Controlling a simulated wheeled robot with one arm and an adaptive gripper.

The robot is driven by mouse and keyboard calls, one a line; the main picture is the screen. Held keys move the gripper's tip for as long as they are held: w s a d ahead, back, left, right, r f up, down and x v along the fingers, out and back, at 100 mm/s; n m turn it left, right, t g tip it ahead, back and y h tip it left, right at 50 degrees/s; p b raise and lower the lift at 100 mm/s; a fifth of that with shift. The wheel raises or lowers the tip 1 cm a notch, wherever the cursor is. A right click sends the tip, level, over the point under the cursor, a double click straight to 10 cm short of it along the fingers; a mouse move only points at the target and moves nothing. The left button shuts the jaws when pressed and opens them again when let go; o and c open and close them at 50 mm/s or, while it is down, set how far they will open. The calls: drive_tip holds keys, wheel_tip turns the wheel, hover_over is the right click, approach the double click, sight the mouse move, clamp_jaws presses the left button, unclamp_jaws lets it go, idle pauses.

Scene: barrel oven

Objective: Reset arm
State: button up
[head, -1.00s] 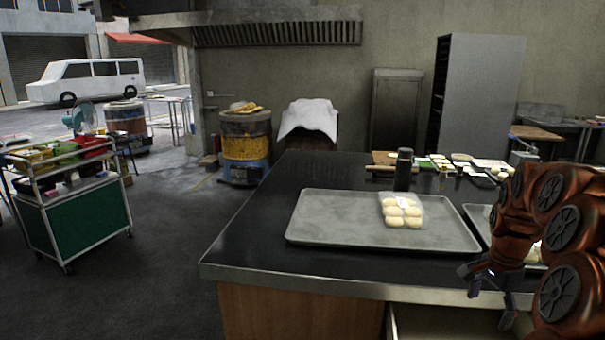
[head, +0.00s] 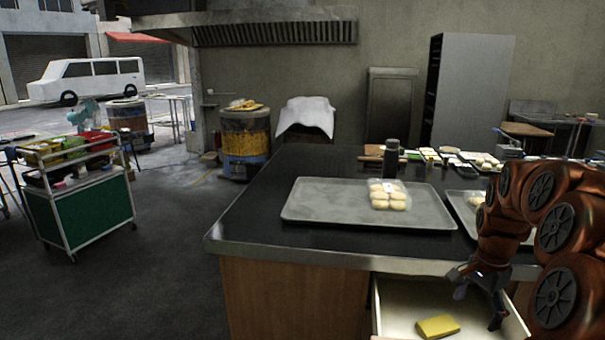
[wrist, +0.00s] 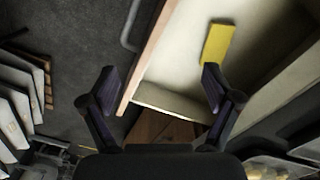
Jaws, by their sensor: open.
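My gripper (head: 479,287) is at the right of the head view, over the open drawer (head: 393,318) below the counter. In the wrist view my gripper (wrist: 158,88) has its two fingers spread wide with nothing between them. A yellow block (head: 437,326) lies on the drawer floor, left of and below my gripper in the head view. The block (wrist: 218,44) also shows in the wrist view, beyond the right fingertip and apart from it.
The dark counter (head: 262,222) carries a tray (head: 325,207) with a bag of pale dough balls (head: 389,195). A second tray (head: 462,207) is partly behind my arm. A green cart (head: 92,217) stands at the left. The floor between cart and counter is clear.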

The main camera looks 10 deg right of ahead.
drive_tip(key=s+a+f+n+b, duration=0.2)
drive_tip(key=s+a+n, duration=0.15)
drive_tip(key=a, duration=0.55)
drive_tip(key=s+a+f+n+b, duration=0.2)
drive_tip(key=s+a+n+b, duration=0.15)
drive_tip(key=a, duration=0.45)
drive_tip(key=s+a+f+n+g+b, duration=0.1)
drive_tip(key=s+a+f+n+b, duration=0.1)
drive_tip(key=s+a+f+n, duration=0.45)
drive_tip(key=s+a+f+n+g+b, duration=0.1)
drive_tip(key=s+a+f+n+b, duration=0.15)
drive_tip(key=s+a, duration=0.45)
drive_tip(key=s+d+r+p, duration=0.1)
drive_tip(key=s+r+p, duration=0.1)
drive_tip(key=r+p, duration=0.9)
drive_tip(key=s+d+r+p, duration=0.1)
drive_tip(key=r+p, duration=1.1)
drive_tip(key=r, duration=0.1)
drive_tip(key=shift+s+d+r, duration=0.2)
drive_tip(key=shift+s+r, duration=0.15)
drive_tip(key=shift+s, duration=0.05)
